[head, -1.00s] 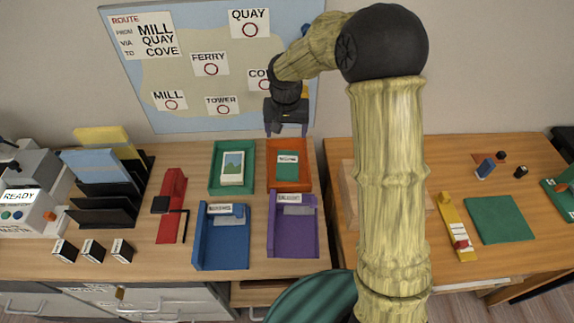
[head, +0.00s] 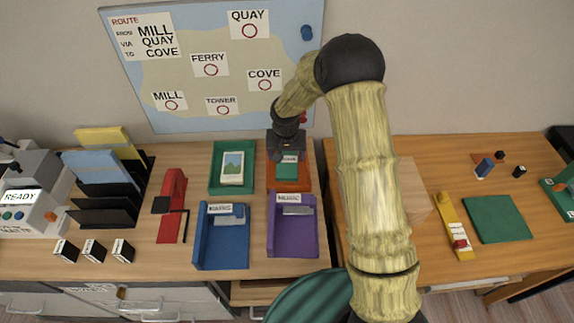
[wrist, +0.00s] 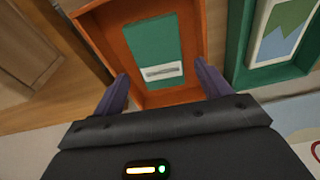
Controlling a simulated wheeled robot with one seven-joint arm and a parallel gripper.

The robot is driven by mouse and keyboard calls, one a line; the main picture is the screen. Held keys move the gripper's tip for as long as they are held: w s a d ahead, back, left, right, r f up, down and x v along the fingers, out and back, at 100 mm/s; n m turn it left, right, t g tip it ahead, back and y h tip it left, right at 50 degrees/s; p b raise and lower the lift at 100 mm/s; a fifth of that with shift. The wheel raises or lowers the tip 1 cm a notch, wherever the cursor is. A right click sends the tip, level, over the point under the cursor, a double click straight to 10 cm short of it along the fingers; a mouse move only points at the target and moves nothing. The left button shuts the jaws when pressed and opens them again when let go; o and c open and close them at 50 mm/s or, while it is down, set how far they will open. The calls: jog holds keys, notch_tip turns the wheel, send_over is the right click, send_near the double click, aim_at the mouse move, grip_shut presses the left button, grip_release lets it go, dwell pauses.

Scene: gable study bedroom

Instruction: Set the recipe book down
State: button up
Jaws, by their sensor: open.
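The recipe book appears to be the green book with a white label lying flat in the orange tray; it shows in the head view (head: 287,171) and the wrist view (wrist: 152,42). The orange tray (head: 290,186) stands on the left desk near the wall, and its walls surround the book in the wrist view (wrist: 107,45). My gripper (head: 287,153) is open and empty above the tray's far end. In the wrist view its two purple fingers (wrist: 162,80) are spread wider than the book, apart from it. The label is too small to read surely.
A green tray (head: 215,185) with a picture card is left of the orange one. Blue (head: 222,262) and purple (head: 293,251) trays stand in front. A map board (head: 190,115) is on the wall behind. A wooden block (head: 413,190) is to the right.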

aim_at(287, 164)
jog(key=shift+w+d+f+p, duration=0.1)
jog(key=shift+w+f+p, duration=0.1)
jog(key=shift+f, duration=0.65)
jog(key=shift+w+f+p, duration=0.1)
jog(key=shift+w+f, duration=0.1)
jog(key=shift+f, duration=0.6)
jog(key=shift+w+d+f+p, duration=0.1)
jog(key=shift+w+f+p, duration=0.1)
jog(key=shift+f, duration=0.65)
jog(key=c, duration=0.9)
jog(key=shift+o, duration=0.2)
jog(key=shift+r, duration=0.1)
notch_tip(287, 164, up, 10)
jog(key=shift+b, duration=0.4)
